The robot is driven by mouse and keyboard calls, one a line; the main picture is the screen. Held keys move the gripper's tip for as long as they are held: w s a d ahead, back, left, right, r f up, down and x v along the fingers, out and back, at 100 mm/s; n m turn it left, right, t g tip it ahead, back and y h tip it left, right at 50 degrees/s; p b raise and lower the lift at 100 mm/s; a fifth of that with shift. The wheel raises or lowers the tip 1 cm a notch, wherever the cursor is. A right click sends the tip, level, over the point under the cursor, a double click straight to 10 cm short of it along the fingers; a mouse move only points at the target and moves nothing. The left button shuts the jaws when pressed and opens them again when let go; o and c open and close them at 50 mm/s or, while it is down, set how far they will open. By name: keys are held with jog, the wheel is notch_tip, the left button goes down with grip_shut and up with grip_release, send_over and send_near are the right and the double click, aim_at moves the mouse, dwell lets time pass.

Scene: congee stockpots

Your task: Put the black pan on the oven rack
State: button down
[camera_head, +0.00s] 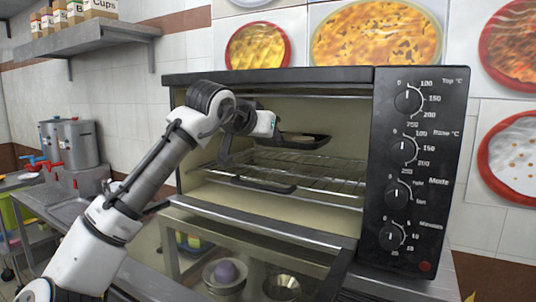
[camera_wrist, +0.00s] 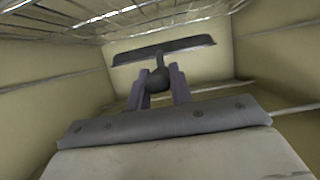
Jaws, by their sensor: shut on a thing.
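The black pan (camera_head: 305,141) is inside the open oven, above the wire oven rack (camera_head: 320,172) in the head view. A gap shows between pan and rack. My gripper (camera_head: 279,134) reaches in from the left at the pan's near side. In the wrist view my gripper (camera_wrist: 158,88) is shut on the dark rounded handle end of the pan (camera_wrist: 165,50), which shows nearly edge-on beyond the fingers. Rack wires (camera_wrist: 110,22) cross the top of that view. The pan's far side is hidden in the head view.
The oven door (camera_head: 255,235) is folded down in front, with bowls showing at it. The oven's side walls (camera_wrist: 275,50) and ceiling leave limited room around my gripper. A dark bar (camera_head: 262,186) lies at the rack's front left. Stockpots (camera_head: 77,143) stand far left.

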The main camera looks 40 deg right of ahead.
notch_tip(320, 180, down, 4)
jog(key=shift+a+f+p, duration=0.1)
jog(key=shift+p, duration=0.35)
jog(key=shift+d+f+p, duration=0.25)
jog(key=shift+f+p, duration=0.05)
jog(key=shift+f, duration=0.3)
jog(key=c, duration=1.3)
grip_release()
jog(key=shift+f, duration=0.1)
jog(key=shift+o, duration=0.2)
jog(key=b+v, duration=0.3)
jog(key=v, duration=0.9)
jog(key=shift+w, duration=0.15)
